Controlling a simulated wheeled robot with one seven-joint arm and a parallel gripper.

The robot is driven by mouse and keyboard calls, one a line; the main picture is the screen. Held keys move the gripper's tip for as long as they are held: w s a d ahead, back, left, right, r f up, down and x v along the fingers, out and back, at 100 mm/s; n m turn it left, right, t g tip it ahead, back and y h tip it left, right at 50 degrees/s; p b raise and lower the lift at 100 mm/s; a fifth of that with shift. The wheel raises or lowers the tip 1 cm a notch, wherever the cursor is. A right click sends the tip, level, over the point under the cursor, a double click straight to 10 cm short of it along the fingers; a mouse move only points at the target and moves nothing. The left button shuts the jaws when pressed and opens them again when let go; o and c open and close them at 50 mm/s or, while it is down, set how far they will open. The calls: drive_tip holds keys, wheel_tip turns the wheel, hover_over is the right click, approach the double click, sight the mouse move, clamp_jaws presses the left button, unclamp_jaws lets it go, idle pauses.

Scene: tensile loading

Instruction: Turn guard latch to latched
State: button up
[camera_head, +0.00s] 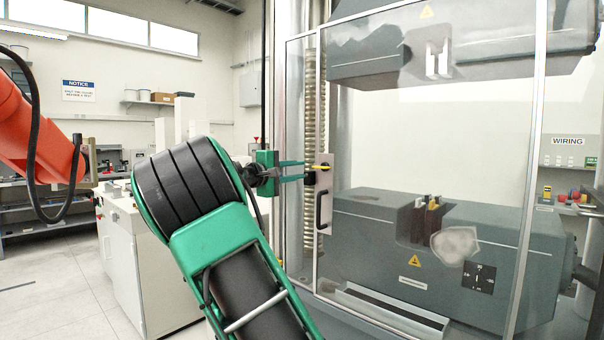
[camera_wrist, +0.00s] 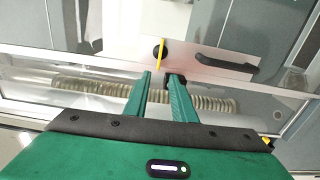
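The guard latch (camera_head: 322,167) is a thin yellow lever on a dark round knob, mounted on a pale plate at the left edge of the clear guard door. Its lever lies about level in the head view. In the wrist view the latch (camera_wrist: 161,55) stands just beyond the gap between my fingertips. My gripper (camera_head: 303,171) is green, points right at the latch, and its two fingers are apart with nothing between them. It also shows in the wrist view (camera_wrist: 160,76). A small black block (camera_wrist: 180,80) is beside the right fingertip; whether they touch is unclear.
A black door handle (camera_head: 321,209) sits below the latch on the guard door (camera_head: 400,150). Behind the clear panel are the machine's grey upper crosshead (camera_head: 380,62) and lower block (camera_head: 370,235). A ribbed column (camera_head: 310,110) stands behind my fingers. An orange arm (camera_head: 40,135) is at far left.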

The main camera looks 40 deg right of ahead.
drive_tip(key=shift+s+a, duration=0.1)
drive_tip(key=shift+a, duration=1.9)
drive_tip(key=s+d+f+m+g+y, duration=0.1)
drive_tip(key=s+d+f+m+y, duration=0.2)
drive_tip(key=s+f, duration=0.6)
drive_tip(key=s+d+f+m+y, duration=0.15)
drive_tip(key=s+f+y, duration=0.35)
drive_tip(key=f, duration=0.7)
drive_tip(key=s+a+f+m+y, duration=0.1)
drive_tip(key=s+a+f+y, duration=0.4)
drive_tip(key=s+a, duration=0.7)
drive_tip(key=s+a+f+m+y, duration=0.2)
drive_tip(key=s+a+f+y, duration=0.3)
drive_tip(key=s+a, duration=0.7)
wheel_tip(320, 180, down, 3)
drive_tip(key=shift+s+a+r+g, duration=0.15)
drive_tip(key=shift+s+a+g, duration=0.15)
drive_tip(key=shift+a, duration=0.15)
